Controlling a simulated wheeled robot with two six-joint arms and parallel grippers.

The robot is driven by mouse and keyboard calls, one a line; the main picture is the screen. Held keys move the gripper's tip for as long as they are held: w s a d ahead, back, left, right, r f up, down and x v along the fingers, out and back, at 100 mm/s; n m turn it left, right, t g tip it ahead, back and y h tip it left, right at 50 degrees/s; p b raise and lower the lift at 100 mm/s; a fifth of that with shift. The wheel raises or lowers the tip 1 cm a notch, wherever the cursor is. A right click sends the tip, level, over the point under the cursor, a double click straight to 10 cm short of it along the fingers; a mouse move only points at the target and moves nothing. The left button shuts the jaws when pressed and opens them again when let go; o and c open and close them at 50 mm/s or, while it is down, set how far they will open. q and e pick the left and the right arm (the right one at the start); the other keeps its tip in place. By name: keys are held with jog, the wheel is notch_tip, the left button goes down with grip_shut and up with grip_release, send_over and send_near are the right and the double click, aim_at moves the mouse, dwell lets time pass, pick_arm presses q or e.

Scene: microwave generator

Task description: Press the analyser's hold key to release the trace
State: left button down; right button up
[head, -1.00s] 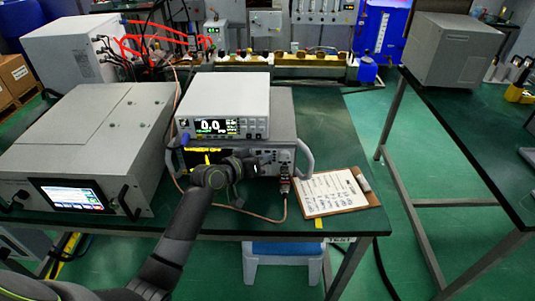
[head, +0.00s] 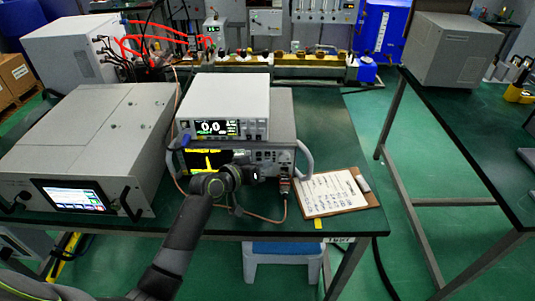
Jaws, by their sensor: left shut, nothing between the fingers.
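The analyser (head: 280,133) is the grey boxed instrument with side handles on the green table, under a white meter. Its dark screen (head: 203,160) shows a yellow trace with a peak, partly covered by my arm. Small keys (head: 266,155) show on its front panel right of the screen. I cannot tell which of them is the hold key. My left gripper (head: 256,172) is shut and empty, in front of the lower panel, just below these keys. I cannot tell whether it touches the panel. My right gripper is not in view.
The white meter (head: 240,92) reads 0.0. A large grey unit with a touchscreen (head: 72,196) stands at left. A clipboard (head: 326,192) lies at right. A copper-coloured cable (head: 265,217) loops from the connector across the table front. Free table lies behind the clipboard.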

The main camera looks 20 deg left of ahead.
pick_arm(q)
jog(key=s+p, duration=0.1)
jog(key=s, duration=0.1)
jog(key=s+d, duration=0.1)
jog(key=s, duration=0.1)
jog(key=shift+s+d+p, duration=0.15)
jog(key=shift+s+p, duration=0.05)
jog(key=shift+p, duration=0.15)
dwell(0.6)
